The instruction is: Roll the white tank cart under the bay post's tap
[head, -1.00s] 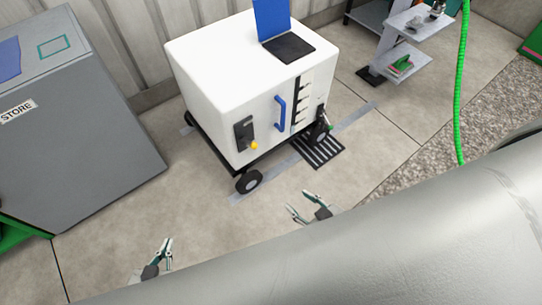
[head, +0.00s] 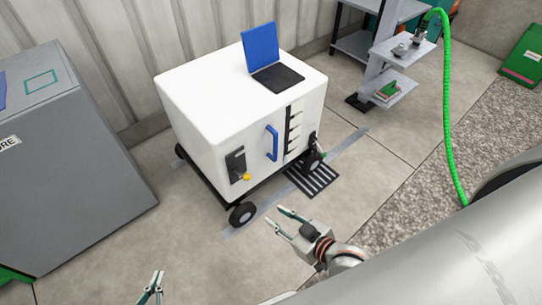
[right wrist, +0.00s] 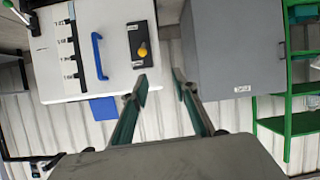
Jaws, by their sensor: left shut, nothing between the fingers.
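The white tank cart (head: 195,115) stands on dark wheels near the back wall, with an open blue lid (head: 259,46) on top. Its blue handle (head: 272,143) and a dark panel with a yellow knob (head: 246,177) face me; the handle also shows in the right wrist view (right wrist: 99,56). A grey post (head: 379,50) with shelves stands at the back right, with a dark fitting (head: 418,40) near its upper shelf. My right gripper (head: 276,219) is open and empty, short of the cart's near wheel. My left gripper (head: 154,282) is shut and empty at the bottom edge, partly cut off.
A grey store cabinet (head: 75,190) stands left of the cart. A striped black grate (head: 313,179) lies at the cart's right front, by a grey floor strip. A green hose (head: 447,110) hangs from the post area to the gravel (head: 425,185). Bare concrete lies between cart and post.

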